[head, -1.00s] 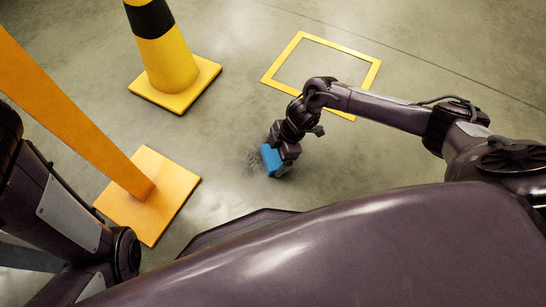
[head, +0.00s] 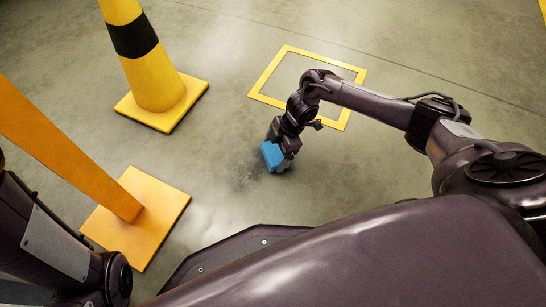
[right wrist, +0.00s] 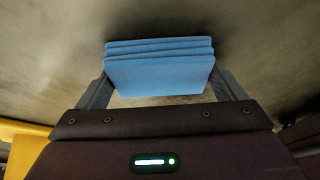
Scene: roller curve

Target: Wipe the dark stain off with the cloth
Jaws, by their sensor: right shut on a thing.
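The blue folded cloth (head: 273,156) is held at floor level in my right gripper (head: 283,160). In the right wrist view the cloth (right wrist: 160,68) sits in layers between the two fingers (right wrist: 160,92), which are shut on it. The dark stain (head: 245,175) is a faint smudge on the grey floor, just left of and below the cloth in the head view. The cloth hides part of the floor there. Whether the cloth presses on the floor is hard to tell. My left arm shows at the lower left, but its gripper is out of view.
A yellow and black cone (head: 160,85) stands at the upper left. An orange post on a square base (head: 150,225) stands left of the stain. A yellow square outline (head: 262,80) marks the floor behind my right arm. The floor around the stain is clear.

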